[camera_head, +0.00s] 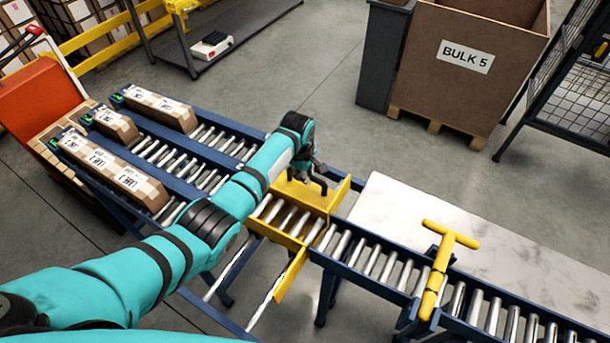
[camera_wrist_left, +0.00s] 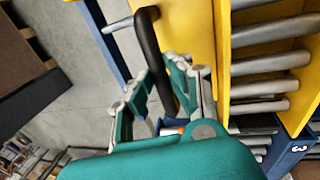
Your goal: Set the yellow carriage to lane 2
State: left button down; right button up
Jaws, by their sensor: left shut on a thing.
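The yellow carriage (camera_head: 319,196), a roller-bedded tray with a dark handle (camera_head: 318,184), stands on its rails between the lanes and the outgoing conveyor. My left gripper (camera_head: 309,176) is shut on the handle. In the left wrist view the dark handle (camera_wrist_left: 151,50) passes between the fingers of my left gripper (camera_wrist_left: 168,85), beside the yellow carriage wall (camera_wrist_left: 190,32). A blue plate marked 3 (camera_wrist_left: 298,148) shows near the carriage rollers. My arm hides part of the lane ends, so I cannot tell exactly which lane the carriage faces. My right gripper is out of view.
Cartons lie on three sloping roller lanes: a far one (camera_head: 160,108), a middle one (camera_head: 116,126) and a near one (camera_head: 112,178). A yellow T-handle (camera_head: 440,262) stands over the outgoing conveyor (camera_head: 375,263). Bare carriage rails (camera_head: 222,274) extend toward the front.

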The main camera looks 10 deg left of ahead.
pick_arm(q)
jog(key=c, duration=1.2)
grip_release()
jog(key=shift+c, duration=0.2)
jog(key=shift+r, duration=0.2)
notch_tip(320, 180, up, 11)
jog(key=s, duration=0.2)
jog(key=shift+s+a+r, duration=0.15)
jog(key=shift+a+r, duration=0.05)
jog(key=shift+a, duration=0.2)
